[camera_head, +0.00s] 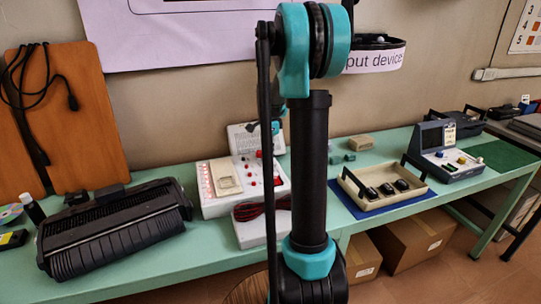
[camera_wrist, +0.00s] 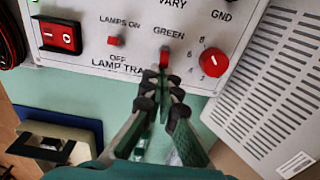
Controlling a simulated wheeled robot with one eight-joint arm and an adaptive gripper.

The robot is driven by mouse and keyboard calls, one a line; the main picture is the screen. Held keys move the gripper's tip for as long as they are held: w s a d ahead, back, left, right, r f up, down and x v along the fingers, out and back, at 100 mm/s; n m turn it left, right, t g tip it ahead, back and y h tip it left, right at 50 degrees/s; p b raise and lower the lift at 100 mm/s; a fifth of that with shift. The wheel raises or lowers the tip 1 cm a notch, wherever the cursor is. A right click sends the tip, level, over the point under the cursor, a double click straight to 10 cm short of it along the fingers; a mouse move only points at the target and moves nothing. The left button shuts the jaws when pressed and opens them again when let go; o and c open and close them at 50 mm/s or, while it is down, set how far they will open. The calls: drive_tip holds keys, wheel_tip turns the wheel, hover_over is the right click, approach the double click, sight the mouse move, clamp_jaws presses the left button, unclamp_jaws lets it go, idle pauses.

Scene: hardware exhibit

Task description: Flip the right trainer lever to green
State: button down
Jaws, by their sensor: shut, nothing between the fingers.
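The lamp trainer is a white panel (camera_wrist: 138,60) in the wrist view, seen close up. Its right lever (camera_wrist: 165,58) is small and red, just under the word GREEN. Its left lever (camera_wrist: 115,41) is red too, between LAMPS ON and OFF. My gripper (camera_wrist: 162,84) is shut and empty, its dark fingertips just below the right lever. I cannot tell whether they touch it or which way it is tilted. In the head view the trainer (camera_head: 222,208) stands on the table, partly hidden behind my arm; my fingers are not clear there.
A red rocker switch (camera_wrist: 60,36) and a red rotary knob (camera_wrist: 212,62) flank the levers. A grey slotted panel (camera_wrist: 268,90) lies at the right. On the green table (camera_head: 170,254) are a black ribbed device (camera_head: 115,225), a beige tray (camera_head: 352,198) and a blue-grey instrument (camera_head: 452,176).

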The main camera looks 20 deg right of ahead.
drive_tip(key=shift+a+r+h, duration=0.15)
drive_tip(key=shift+a+h, duration=0.2)
drive_tip(key=shift+h, duration=0.45)
drive_tip(key=a+h, duration=0.1)
drive_tip(key=h, duration=0.2)
drive_tip(key=shift+a+r, duration=0.1)
drive_tip(key=shift+a, duration=0.05)
drive_tip(key=shift+r, duration=0.1)
drive_tip(key=shift+r, duration=0.75)
drive_tip(key=shift+r, duration=0.1)
